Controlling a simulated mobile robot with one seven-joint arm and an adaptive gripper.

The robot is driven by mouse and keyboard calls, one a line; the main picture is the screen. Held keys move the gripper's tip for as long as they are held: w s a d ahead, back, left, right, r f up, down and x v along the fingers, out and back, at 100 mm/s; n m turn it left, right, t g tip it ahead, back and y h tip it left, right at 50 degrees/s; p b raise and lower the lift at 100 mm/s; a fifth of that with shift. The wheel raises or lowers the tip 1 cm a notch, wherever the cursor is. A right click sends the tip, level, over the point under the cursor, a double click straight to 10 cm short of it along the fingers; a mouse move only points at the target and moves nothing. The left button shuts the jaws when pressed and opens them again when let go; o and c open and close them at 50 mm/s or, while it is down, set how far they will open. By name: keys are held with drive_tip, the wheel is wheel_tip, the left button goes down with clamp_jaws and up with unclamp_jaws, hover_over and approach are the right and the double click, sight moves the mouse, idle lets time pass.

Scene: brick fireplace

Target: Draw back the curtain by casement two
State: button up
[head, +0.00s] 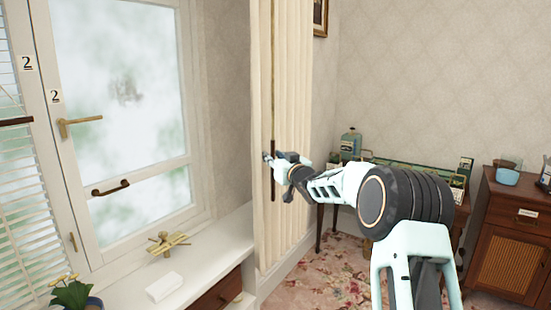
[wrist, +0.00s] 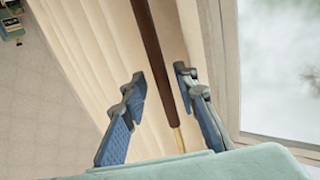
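The cream curtain (head: 290,90) hangs in gathered folds at the right side of casement two (head: 120,90), whose frame carries the number 2. The window glass is uncovered in the head view. A thin brass rod with a dark brown grip (head: 273,190) hangs along the curtain's edge. My gripper (head: 268,158) is at the height of this grip. In the wrist view, my gripper (wrist: 160,78) is open, and the brown grip (wrist: 153,55) runs between its two blue-padded fingers with gaps visible. Curtain folds (wrist: 95,50) lie behind. Whether the grip is fully within finger depth is unclear.
The white sill (head: 205,255) below the window bears a brass-coloured object (head: 167,243), a white block (head: 164,287) and a potted plant (head: 75,294). A wooden cabinet (head: 510,230) and a side table with a bottle (head: 350,143) stand at right.

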drive_tip(key=v, duration=1.2)
